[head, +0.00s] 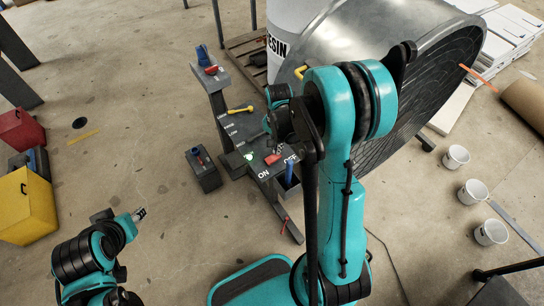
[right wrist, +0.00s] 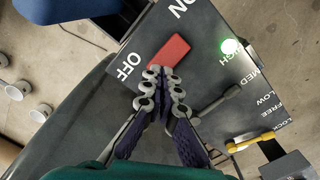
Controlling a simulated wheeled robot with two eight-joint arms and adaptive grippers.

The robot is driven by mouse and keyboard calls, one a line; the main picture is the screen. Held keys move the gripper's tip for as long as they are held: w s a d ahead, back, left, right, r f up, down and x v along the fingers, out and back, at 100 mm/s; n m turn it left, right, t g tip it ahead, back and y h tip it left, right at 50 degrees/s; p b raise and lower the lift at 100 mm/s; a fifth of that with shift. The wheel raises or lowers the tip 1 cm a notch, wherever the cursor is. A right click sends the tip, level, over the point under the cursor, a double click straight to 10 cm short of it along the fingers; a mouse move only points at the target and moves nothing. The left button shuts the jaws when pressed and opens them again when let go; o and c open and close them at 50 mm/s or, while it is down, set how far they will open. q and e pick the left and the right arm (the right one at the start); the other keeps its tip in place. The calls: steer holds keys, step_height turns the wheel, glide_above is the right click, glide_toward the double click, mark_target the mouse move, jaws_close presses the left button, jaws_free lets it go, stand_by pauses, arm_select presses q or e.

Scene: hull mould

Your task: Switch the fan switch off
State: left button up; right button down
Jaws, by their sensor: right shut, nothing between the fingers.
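The red fan switch (head: 272,158) sits on the dark control panel between the printed words ON and OFF. It also shows in the right wrist view (right wrist: 168,51), just beyond my fingertips; I cannot tell which way it is tilted. A green lamp (right wrist: 231,46) beside it is lit, and its glow shows in the head view (head: 249,156). My right gripper (right wrist: 160,76) is shut and empty, with its tips close to the switch's OFF end; contact is not clear. My left gripper (head: 139,214) hangs over the floor at left, far from the panel; its finger opening is too small to judge.
The large hull mould (head: 400,40) stands behind my right arm. White buckets (head: 472,191) stand at right, a yellow box (head: 27,207) at left.

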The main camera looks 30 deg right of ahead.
steer(key=shift+f+b, duration=1.05)
steer(key=shift+f, duration=0.15)
stand_by(0.3)
steer(key=shift+r, duration=0.2)
steer(key=shift+r+p, duration=2.55)
steer(key=shift+r, duration=0.85)
